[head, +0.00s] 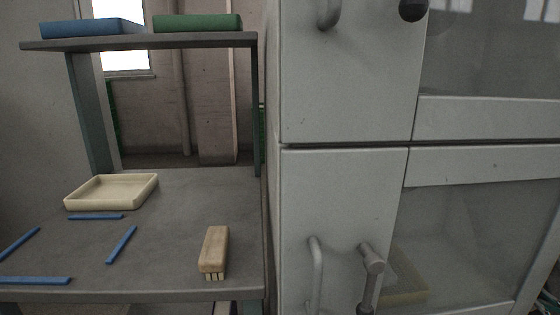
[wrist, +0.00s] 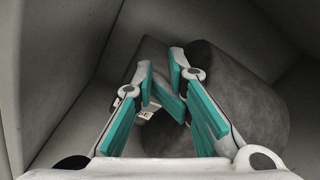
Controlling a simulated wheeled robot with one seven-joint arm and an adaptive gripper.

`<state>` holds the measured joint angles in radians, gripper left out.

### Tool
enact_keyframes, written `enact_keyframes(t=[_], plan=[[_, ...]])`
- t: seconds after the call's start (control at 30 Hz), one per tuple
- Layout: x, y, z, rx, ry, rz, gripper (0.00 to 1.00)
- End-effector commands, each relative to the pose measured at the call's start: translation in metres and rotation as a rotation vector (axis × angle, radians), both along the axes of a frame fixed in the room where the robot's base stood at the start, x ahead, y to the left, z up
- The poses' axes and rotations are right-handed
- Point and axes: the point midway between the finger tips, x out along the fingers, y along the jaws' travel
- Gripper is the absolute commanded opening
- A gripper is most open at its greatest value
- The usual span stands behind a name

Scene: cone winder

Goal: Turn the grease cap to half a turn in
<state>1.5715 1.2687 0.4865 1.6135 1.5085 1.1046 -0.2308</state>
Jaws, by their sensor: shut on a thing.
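In the wrist view, my gripper (wrist: 161,78) reaches into a grey recess, its two teal-padded fingers close together. A short teal bar (wrist: 168,101) lies slantwise between the fingers; it appears to be the grip of the grease cap, and the fingers are shut on it. Behind it is a large dark grey rounded body (wrist: 240,95). I cannot read how far the cap is turned. The head view shows neither my gripper nor the cap.
Grey walls (wrist: 55,60) stand close around my gripper. In the head view, a pale cabinet (head: 345,210) with handles fills the right. A grey bench (head: 160,240) holds a cream tray (head: 112,204), a wooden brush (head: 214,248) and several blue sticks (head: 122,245).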

Motion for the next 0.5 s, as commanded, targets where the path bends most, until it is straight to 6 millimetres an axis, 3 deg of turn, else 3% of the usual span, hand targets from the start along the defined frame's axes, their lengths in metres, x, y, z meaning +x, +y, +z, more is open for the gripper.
enact_keyframes(t=[0.23,0.5], plan=[[-0.006,0.000,0.004,0.000,-0.002,0.001,0.00],[-0.035,-0.003,0.004,0.000,0.000,-0.001,0.00]])
